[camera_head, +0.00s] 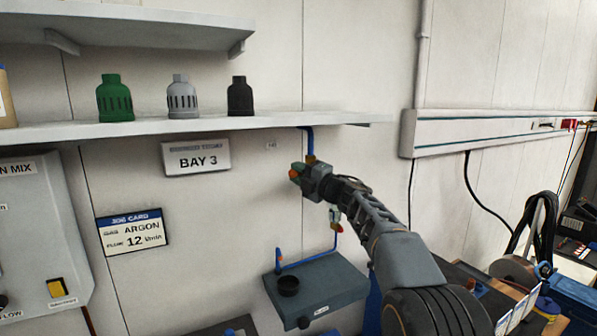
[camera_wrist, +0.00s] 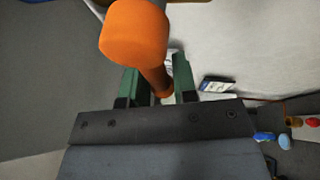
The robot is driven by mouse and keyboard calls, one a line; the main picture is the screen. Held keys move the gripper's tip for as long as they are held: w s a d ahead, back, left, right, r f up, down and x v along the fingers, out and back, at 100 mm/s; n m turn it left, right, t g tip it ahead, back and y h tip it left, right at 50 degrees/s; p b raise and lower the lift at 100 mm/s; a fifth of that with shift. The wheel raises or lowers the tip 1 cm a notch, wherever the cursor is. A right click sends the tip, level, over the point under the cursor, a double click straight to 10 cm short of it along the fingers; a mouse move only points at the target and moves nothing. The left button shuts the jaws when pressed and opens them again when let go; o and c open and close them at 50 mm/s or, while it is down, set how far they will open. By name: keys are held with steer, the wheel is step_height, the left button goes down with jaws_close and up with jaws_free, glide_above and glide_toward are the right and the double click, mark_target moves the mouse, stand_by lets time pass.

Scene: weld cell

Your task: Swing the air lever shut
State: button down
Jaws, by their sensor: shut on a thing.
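The air lever shows in the wrist view as a bright orange rounded knob (camera_wrist: 135,32) on a darker orange stem. The stem passes between the green fingers of my gripper (camera_wrist: 158,80), which is shut on it. In the head view my gripper (camera_head: 298,171) is at the wall by the blue air pipe (camera_head: 309,139), just below the shelf. Only a little of the orange lever (camera_head: 292,175) shows there beside the green fingers. The valve body is mostly hidden behind my gripper, so the lever's angle to the pipe is hard to tell.
A shelf (camera_head: 200,128) with green, grey and black caps runs above my gripper. Below is a grey box (camera_head: 330,287) with a blue pipe, and a small fitting (camera_head: 335,216) hangs near my arm. A BAY 3 sign (camera_head: 196,157) is to the left. A wall trunking (camera_head: 470,135) runs right.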

steer(key=shift+f, duration=0.2)
steer(key=c, duration=1.1)
jaws_free()
steer(key=shift+r, duration=0.1)
steer(key=b+v, duration=0.5)
steer(key=v, duration=0.9)
steer(key=shift+w, duration=0.1)
